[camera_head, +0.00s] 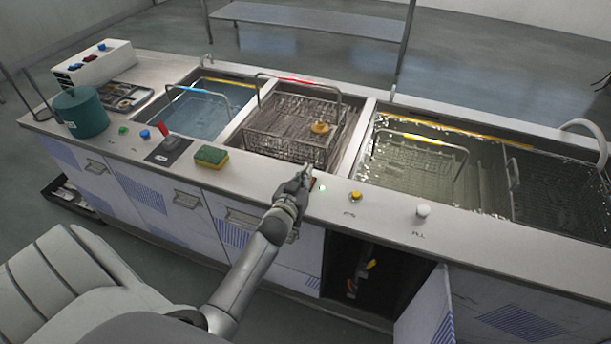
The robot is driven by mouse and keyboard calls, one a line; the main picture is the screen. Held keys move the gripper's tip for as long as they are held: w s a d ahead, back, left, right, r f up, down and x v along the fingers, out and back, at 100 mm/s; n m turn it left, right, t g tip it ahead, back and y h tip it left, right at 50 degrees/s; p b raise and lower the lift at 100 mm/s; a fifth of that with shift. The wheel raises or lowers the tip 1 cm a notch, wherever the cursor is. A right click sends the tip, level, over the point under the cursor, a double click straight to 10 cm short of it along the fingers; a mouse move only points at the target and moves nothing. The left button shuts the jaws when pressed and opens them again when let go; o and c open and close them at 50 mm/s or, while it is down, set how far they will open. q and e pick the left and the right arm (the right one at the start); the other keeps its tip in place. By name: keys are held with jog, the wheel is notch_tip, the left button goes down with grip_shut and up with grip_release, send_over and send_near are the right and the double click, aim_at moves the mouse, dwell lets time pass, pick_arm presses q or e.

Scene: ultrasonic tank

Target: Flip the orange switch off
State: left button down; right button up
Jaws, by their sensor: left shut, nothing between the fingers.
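My left gripper (303,174) is shut and empty at the front ledge of the tank counter, just in front of the middle basin. A small orange-red switch (313,184) shows right beside its fingertips, partly hidden by them. A small green light (322,188) glows just right of it. I cannot tell whether the fingers touch the switch or which way it is set. My right gripper is not in view.
On the ledge are a yellow-orange knob (355,197), a white knob (423,211), a sponge (211,156), a red lever (163,131) and a green pot (81,112). A wire basket (290,125) sits in the middle basin. A cabinet door (428,308) hangs open below.

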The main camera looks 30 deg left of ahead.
pick_arm(q)
jog(key=shift+w+a+r+g+p, duration=0.1)
jog(key=shift+w+r+g+p, duration=0.15)
jog(key=shift+p, duration=0.65)
jog(key=shift+f+g, duration=0.25)
jog(key=shift+f, duration=0.15)
jog(key=shift+s+f, duration=0.1)
jog(key=shift+r+p, duration=0.3)
jog(key=shift+r, duration=0.1)
jog(key=r+p, duration=0.1)
jog(key=r, duration=0.1)
jog(key=r+p, duration=0.1)
jog(key=p, duration=0.1)
jog(key=shift+w+a+r, duration=0.1)
jog(key=shift+w+r, duration=0.25)
jog(key=r+b+v, duration=0.1)
jog(key=v, duration=0.9)
jog(key=shift+b, duration=0.35)
